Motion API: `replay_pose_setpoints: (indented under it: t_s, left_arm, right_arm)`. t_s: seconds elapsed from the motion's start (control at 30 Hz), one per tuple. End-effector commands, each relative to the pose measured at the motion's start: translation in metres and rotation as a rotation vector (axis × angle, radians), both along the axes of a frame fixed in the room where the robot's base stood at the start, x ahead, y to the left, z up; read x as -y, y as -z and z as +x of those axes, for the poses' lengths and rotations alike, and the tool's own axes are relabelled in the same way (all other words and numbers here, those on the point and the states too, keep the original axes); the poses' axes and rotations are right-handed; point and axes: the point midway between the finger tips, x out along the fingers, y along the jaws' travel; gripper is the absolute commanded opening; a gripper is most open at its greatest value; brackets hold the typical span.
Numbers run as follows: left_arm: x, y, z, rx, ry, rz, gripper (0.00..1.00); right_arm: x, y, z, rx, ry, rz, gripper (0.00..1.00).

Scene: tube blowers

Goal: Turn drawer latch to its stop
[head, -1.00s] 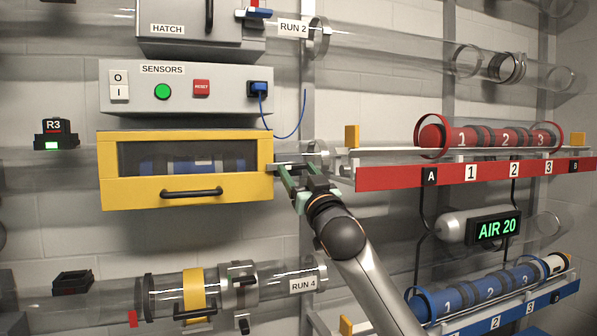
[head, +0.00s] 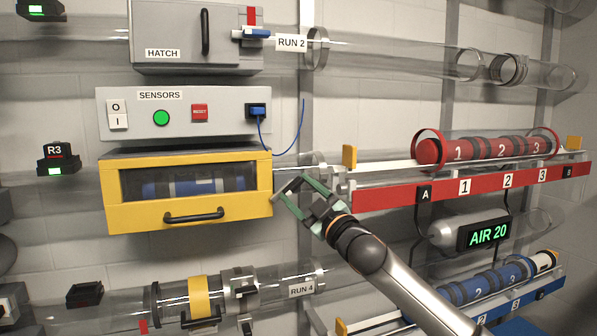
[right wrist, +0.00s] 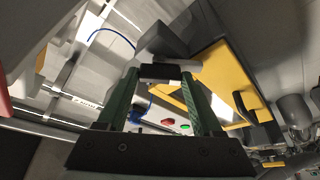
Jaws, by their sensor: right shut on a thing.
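The drawer (head: 255,210) has a yellow frame, a clear window and a black handle, with a blue carrier (head: 190,186) behind the window. At its right edge is the latch (head: 291,184), a short grey bar, tilted with its right end higher. My right gripper (head: 290,189) has its green fingers shut on the latch. In the right wrist view, the dark and grey latch (right wrist: 165,72) sits between the fingertips, beside the yellow drawer front (right wrist: 228,70). The latch's pivot and stop cannot be made out. My left gripper is not in view.
The sensors box (head: 180,125) with a blue plug and cable is above the drawer. A red rail (head: 400,195) with a red carrier lies right of the gripper. The RUN 4 tube (head: 270,290) is below.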

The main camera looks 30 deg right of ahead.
Motion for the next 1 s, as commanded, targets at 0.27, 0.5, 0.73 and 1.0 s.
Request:
replay_pose_setpoints:
  t_s: [0.27,0.5,0.73,1.0]
  left_arm:
    - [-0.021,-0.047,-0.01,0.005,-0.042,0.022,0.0]
    - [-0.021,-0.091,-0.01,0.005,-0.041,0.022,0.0]
    - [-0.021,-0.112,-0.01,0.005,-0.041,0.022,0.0]
    - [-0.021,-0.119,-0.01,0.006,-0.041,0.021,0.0]
  right_arm:
    - [0.002,-0.011,0.0,-0.067,0.0,-0.259,0.12]
    - [0.003,-0.011,-0.001,-0.118,-0.001,-0.479,0.12]
    - [0.004,-0.01,-0.001,-0.159,0.001,-0.666,0.12]
    - [0.004,-0.008,-0.001,-0.193,0.001,-0.81,0.12]
